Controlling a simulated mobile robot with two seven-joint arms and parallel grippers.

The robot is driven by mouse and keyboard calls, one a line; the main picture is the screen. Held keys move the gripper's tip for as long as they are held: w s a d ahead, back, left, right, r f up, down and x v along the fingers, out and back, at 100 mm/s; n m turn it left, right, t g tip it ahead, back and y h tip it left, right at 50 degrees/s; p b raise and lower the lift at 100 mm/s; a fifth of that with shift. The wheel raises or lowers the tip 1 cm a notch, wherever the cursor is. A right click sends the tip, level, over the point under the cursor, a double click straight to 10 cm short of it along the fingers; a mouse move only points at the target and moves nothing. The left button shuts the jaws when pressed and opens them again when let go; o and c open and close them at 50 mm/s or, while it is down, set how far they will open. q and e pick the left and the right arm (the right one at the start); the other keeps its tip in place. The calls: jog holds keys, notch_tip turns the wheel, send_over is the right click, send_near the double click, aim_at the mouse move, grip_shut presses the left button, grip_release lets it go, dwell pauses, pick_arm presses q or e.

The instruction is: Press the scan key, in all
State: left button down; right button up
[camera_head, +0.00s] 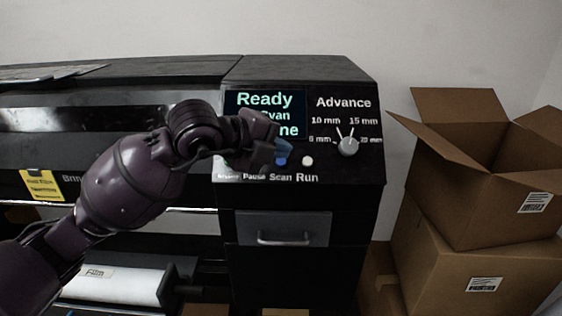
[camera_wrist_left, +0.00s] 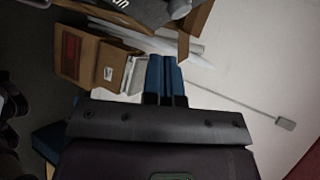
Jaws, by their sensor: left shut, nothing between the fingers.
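The black printer's control panel (camera_head: 345,172) has a row of keys with labels Pause, Scan and Run. The Scan label (camera_head: 280,178) shows, but the key above it is hidden behind my left gripper (camera_head: 282,153). That gripper is shut and empty, its blue fingertips at the panel just above the label; I cannot tell whether they touch the key. The shut fingers also show in the wrist view (camera_wrist_left: 165,78). A white round key (camera_head: 308,160) above Run is uncovered. The display (camera_head: 264,113) reads "Ready", its lower lines partly covered by my gripper. My right gripper is not in view.
An Advance dial (camera_head: 348,146) sits to the right of the keys. A drawer (camera_head: 284,229) is below the panel. Open cardboard boxes (camera_head: 458,205) are stacked at the right. A white film roll (camera_head: 115,284) lies low at the left, under my arm.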

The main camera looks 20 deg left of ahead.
aim_at(281, 162)
pick_arm(q)
jog(key=w+a+f+b, duration=0.1)
jog(key=w+f+b, duration=0.1)
jog(key=w+f, duration=0.3)
jog(key=shift+a+f+b, duration=0.15)
jog(key=shift+a+b, duration=0.1)
jog(key=shift+b, duration=0.1)
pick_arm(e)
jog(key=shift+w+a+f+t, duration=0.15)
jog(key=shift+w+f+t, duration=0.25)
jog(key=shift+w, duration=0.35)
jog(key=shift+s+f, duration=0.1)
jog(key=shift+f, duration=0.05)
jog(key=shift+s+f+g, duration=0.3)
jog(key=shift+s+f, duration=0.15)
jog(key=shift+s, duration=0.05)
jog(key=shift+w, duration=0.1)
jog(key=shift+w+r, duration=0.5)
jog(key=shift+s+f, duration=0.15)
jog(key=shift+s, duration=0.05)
